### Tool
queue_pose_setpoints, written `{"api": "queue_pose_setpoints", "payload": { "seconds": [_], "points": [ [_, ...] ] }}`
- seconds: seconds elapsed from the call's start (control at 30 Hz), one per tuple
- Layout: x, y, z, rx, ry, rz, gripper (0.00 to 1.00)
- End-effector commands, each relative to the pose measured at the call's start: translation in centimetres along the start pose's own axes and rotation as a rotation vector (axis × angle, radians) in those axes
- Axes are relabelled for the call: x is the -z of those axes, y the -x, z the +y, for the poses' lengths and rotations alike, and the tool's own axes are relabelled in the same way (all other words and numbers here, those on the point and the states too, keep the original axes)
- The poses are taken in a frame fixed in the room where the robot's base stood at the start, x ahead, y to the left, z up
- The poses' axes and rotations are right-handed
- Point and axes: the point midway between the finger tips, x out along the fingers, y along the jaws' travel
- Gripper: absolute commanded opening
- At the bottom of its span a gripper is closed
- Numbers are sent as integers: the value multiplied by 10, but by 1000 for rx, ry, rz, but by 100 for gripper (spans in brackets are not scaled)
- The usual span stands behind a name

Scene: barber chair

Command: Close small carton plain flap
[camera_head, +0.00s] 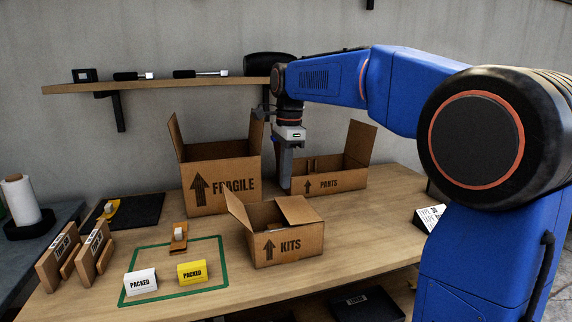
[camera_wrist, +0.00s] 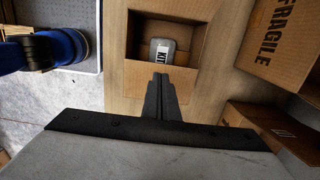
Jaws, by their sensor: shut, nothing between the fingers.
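The small carton marked KITS (camera_head: 289,246) stands on the front middle of the table. Its left flap (camera_head: 239,212) stands up, leaning outward, and its right flap (camera_head: 298,209) is also raised at a slant. I cannot tell which flap is the plain one. The wrist view looks down into the open carton (camera_wrist: 134,40), where a grey item labelled KIT (camera_wrist: 161,52) lies. My gripper (camera_head: 286,186) points down behind the small carton, between two larger cartons. Its fingers (camera_wrist: 160,80) are shut and empty, showing near the carton's edge in the wrist view.
The open FRAGILE carton (camera_head: 222,190) stands behind left and the open PARTS carton (camera_head: 335,180) behind right, close to my gripper. A green outline (camera_head: 150,300) holds white (camera_head: 141,282) and yellow (camera_head: 192,273) PACKED blocks. A shelf (camera_head: 160,86) hangs above.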

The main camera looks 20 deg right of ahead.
Motion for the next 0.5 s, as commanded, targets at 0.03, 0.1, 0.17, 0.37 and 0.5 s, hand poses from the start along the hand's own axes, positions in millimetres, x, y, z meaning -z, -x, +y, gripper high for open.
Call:
{"api": "queue_pose_setpoints", "payload": {
  "seconds": [0.03,0.1,0.17,0.37,0.5],
  "points": [
    [0,-10,1,-4,0,0,0],
    [0,-22,1,-3,0,0,0],
    [0,-32,1,-2,0,0,0],
    [0,-58,1,-2,0,1,0],
    [0,-68,1,-1,0,1,0]
  ]
}}
